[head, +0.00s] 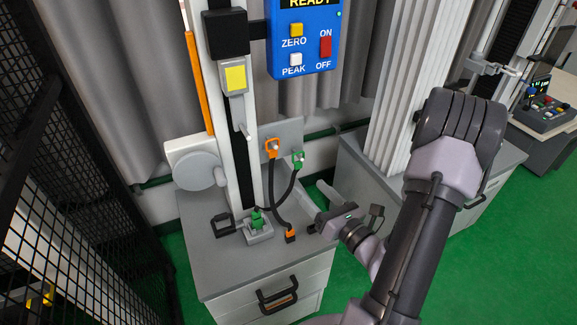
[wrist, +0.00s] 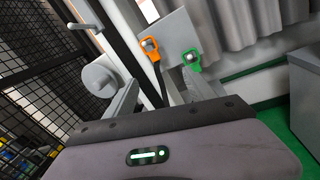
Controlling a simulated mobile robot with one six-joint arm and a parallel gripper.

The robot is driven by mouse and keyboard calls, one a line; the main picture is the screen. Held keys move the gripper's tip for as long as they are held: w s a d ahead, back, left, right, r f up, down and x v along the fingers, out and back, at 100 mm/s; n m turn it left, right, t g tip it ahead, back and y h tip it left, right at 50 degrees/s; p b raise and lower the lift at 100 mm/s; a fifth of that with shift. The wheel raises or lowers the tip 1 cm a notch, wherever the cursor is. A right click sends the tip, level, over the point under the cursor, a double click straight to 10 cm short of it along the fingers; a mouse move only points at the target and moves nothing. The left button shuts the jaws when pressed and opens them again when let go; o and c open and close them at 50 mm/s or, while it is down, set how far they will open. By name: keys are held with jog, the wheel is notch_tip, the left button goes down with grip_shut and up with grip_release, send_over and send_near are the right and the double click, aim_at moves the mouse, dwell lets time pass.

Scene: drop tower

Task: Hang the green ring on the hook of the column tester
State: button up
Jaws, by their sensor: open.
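The green ring (head: 298,158) hangs on a peg of a grey plate, with a dark cable running down from it; it also shows in the wrist view (wrist: 192,60). The column tester (head: 239,150) stands left of it, with a small pale hook-like part (head: 246,131) below its yellow-faced block. My gripper (head: 308,205) is open and empty, low in front of the plate, right of the column. In the wrist view its two fingers (wrist: 160,90) point toward the plate, apart from the green ring. Whether anything is between the fingertips is partly hidden by the gripper body.
An orange ring (head: 272,148) hangs left of the green one, with its own cable. A green clamp (head: 258,218) and a dark handle (head: 222,225) sit on the cabinet top (head: 235,270). A blue control box (head: 303,40) is above. A black mesh fence (head: 85,170) stands left.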

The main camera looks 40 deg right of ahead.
aim_at(299, 155)
jog(key=d+f+m+h+b, duration=0.2)
jog(key=d+f+m+h, duration=0.1)
jog(key=d+f, duration=0.1)
jog(key=shift+g, duration=0.4)
jog(key=b+x, duration=0.1)
jog(key=x, duration=0.4)
jog(key=b+x, duration=0.1)
jog(key=x, duration=0.4)
jog(key=r+b+x, duration=0.1)
jog(key=x, duration=0.5)
jog(key=shift+d, duration=0.1)
jog(key=shift+s, duration=0.1)
jog(key=c, duration=1.2)
jog(key=o, duration=0.5)
jog(key=shift+r, duration=0.15)
jog(key=shift+r+p, duration=0.35)
jog(key=shift+p, duration=0.1)
